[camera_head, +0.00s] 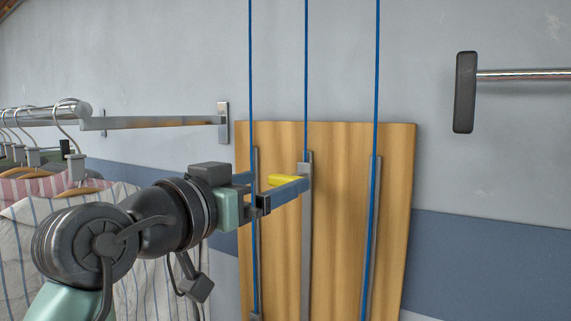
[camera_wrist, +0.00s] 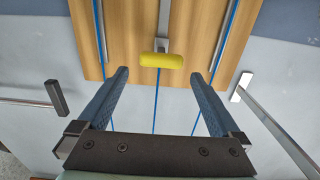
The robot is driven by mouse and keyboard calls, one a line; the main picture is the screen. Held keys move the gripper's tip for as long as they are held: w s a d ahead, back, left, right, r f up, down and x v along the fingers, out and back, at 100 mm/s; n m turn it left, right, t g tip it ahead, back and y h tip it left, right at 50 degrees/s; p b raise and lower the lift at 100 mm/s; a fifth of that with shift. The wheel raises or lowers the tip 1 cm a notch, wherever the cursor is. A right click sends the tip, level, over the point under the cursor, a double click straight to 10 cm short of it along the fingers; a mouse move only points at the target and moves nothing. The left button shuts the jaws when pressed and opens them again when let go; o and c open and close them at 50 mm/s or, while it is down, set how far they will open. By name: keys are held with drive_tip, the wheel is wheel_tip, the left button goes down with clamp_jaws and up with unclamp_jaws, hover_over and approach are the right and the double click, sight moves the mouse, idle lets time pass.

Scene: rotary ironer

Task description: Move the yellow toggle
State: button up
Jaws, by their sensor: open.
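The yellow toggle (camera_wrist: 161,60) is a short rounded bar at the middle metal strip (camera_wrist: 164,18) of a wooden board. In the wrist view it lies crosswise just beyond my open fingertips, centred between them. My gripper (camera_wrist: 160,80) is open, with its two blue fingers apart and nothing between them. In the head view the toggle (camera_head: 284,180) shows partly behind the near finger of my gripper (camera_head: 298,180), close to the board. Whether a finger touches it, I cannot tell.
The wooden board (camera_head: 340,220) carries several metal strips with blue cords (camera_head: 377,80) running upward. Clothes on hangers (camera_head: 70,190) hang from a rail at the left. Wall-mounted bars stick out left (camera_head: 150,122) and right (camera_head: 520,75).

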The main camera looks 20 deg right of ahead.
sight(283, 177)
drive_tip(key=p+x, duration=0.1)
drive_tip(key=x, duration=0.3)
drive_tip(key=shift+w+d+r, duration=0.15)
drive_tip(key=shift+w+d+p, duration=0.4)
drive_tip(key=shift+w+d, duration=0.05)
drive_tip(key=shift+d, duration=0.05)
clamp_jaws()
